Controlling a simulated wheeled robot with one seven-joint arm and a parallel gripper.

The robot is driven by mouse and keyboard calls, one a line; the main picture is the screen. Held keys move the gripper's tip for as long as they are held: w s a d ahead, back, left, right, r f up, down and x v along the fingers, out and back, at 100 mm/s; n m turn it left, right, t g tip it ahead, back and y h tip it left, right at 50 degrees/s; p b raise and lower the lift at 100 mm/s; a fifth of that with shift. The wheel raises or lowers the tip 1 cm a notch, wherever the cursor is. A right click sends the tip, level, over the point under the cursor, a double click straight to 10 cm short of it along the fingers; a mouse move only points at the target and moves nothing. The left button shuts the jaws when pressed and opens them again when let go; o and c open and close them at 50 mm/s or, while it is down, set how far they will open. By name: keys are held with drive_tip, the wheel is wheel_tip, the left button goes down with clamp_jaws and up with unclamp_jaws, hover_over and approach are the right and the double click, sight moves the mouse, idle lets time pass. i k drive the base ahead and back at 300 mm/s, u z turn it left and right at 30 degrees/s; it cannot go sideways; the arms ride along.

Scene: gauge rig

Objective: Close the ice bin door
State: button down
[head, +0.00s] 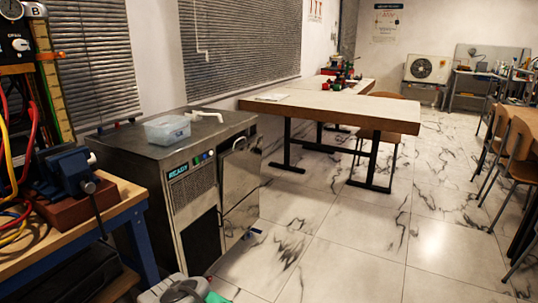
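The ice machine (180,190) is a dark steel cabinet at left centre in the head view, with a lit READY display on its front. My gripper's fingers are not in view.
A clear plastic tub (167,130) sits on the machine's top. A workbench (100,215) with a blue vise (68,172) stands to the left. A wooden table (330,108) is behind. A grey and black object is at the bottom edge.

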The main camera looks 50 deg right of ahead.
sight(239, 166)
drive_tip(key=u, duration=0.5)
drive_tip(key=k, duration=0.2)
drive_tip(key=z, duration=1.65)
drive_tip(key=i, duration=1.7)
drive_tip(key=u, duration=0.5)
